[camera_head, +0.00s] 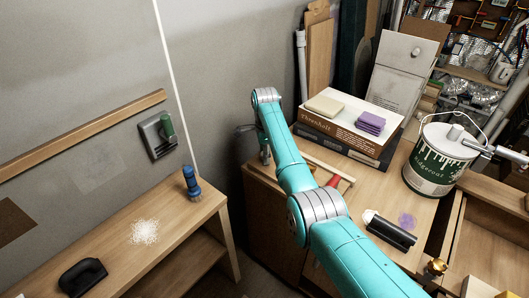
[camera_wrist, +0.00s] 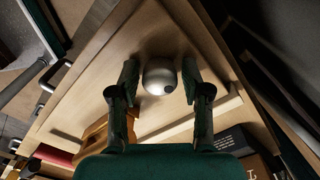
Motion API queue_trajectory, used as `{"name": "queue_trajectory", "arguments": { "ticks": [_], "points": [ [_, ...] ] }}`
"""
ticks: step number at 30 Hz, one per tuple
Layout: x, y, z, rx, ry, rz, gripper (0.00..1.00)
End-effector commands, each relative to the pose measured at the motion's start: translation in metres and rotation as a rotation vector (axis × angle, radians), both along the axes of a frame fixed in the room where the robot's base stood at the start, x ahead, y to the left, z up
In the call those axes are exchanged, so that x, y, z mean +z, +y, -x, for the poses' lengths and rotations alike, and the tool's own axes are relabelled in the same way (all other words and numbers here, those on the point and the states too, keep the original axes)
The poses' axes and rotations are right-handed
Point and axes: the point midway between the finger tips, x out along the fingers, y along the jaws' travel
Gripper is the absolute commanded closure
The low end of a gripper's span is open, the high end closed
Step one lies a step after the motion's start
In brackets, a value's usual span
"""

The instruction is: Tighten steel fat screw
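A round, silvery metal knob, which looks like the steel fat screw (camera_wrist: 160,80), stands out from a pale wooden panel in the wrist view. My gripper (camera_wrist: 160,74) has its two dark fingers on either side of the knob. A narrow gap shows between each finger and the knob, so the gripper looks open around it and not clamped. In the head view my gripper (camera_head: 248,136) is small and partly hidden behind my teal arm, at the far left end of the wooden cabinet. The knob is not visible there.
Books (camera_head: 345,127) with a purple sponge (camera_head: 371,122) lie on the cabinet top, close right of my arm. A paint can (camera_head: 440,165), a dark marker-like tool (camera_head: 389,231) and a brass knob (camera_head: 437,268) are further right. A low bench (camera_head: 165,235) stands left.

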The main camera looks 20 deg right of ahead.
Motion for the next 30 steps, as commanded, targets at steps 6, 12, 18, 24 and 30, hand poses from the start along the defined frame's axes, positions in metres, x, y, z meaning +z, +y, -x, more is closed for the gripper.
{"name": "queue_trajectory", "arguments": {
  "ticks": [6,12,18,24,30],
  "points": [
    [0.0000,0.0000,0.0001,0.000,0.000,0.000,1.00],
    [0.0000,0.0000,0.0000,-0.053,0.000,0.000,1.00],
    [-0.0003,0.0000,0.0000,-0.281,0.000,0.000,1.00],
    [-0.0006,0.0000,0.0000,-0.515,0.000,0.000,1.00],
    [-0.0009,0.0000,0.0001,-0.680,0.000,0.000,1.00]
  ]
}}
